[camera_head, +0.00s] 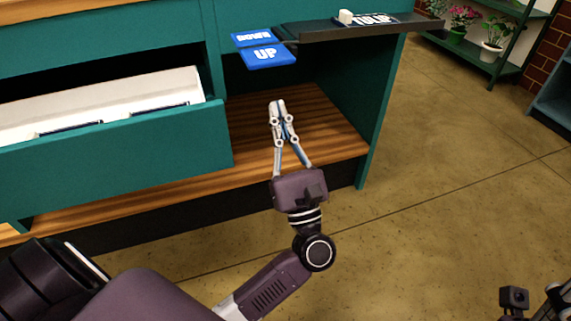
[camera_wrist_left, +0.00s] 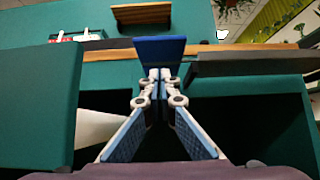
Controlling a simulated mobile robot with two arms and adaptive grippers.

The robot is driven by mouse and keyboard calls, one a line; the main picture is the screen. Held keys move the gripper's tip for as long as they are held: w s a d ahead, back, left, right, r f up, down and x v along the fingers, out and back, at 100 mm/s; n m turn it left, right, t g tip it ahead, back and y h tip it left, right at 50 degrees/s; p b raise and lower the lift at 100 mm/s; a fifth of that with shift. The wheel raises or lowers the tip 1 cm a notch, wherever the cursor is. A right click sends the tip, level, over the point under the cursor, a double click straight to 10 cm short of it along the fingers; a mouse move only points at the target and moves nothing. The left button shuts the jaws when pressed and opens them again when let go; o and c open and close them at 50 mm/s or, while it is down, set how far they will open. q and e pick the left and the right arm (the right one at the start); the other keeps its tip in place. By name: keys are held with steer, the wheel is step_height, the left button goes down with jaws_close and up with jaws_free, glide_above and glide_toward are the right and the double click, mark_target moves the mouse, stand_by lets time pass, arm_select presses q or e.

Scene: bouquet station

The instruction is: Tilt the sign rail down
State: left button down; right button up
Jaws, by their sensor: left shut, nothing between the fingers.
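The sign rail (camera_head: 362,28) is a dark bar at the top right of the teal counter, bearing a "TULIP" sign (camera_head: 376,19). A dark bar, likely the rail, shows in the left wrist view (camera_wrist_left: 255,63). Two blue paddles are at its left end: "DOWN" (camera_head: 255,39) behind and "UP" (camera_head: 267,57) in front. My left gripper (camera_head: 277,103) is shut and empty, pictured below the UP paddle with a gap. In the left wrist view its tips (camera_wrist_left: 160,75) overlap the lower edge of a blue paddle (camera_wrist_left: 160,46); contact cannot be told. My right gripper is only partly visible, bottom right.
An open teal drawer (camera_head: 120,152) with a white inside juts out left of my left gripper. A wooden shelf (camera_head: 322,128) lies in the open bay beneath the paddles. A small white object (camera_head: 345,16) sits on the rail. A plant rack (camera_head: 508,68) stands back right.

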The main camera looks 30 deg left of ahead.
arm_select(q)
steer(key=v, duration=0.8)
steer(key=shift+r, duration=0.15)
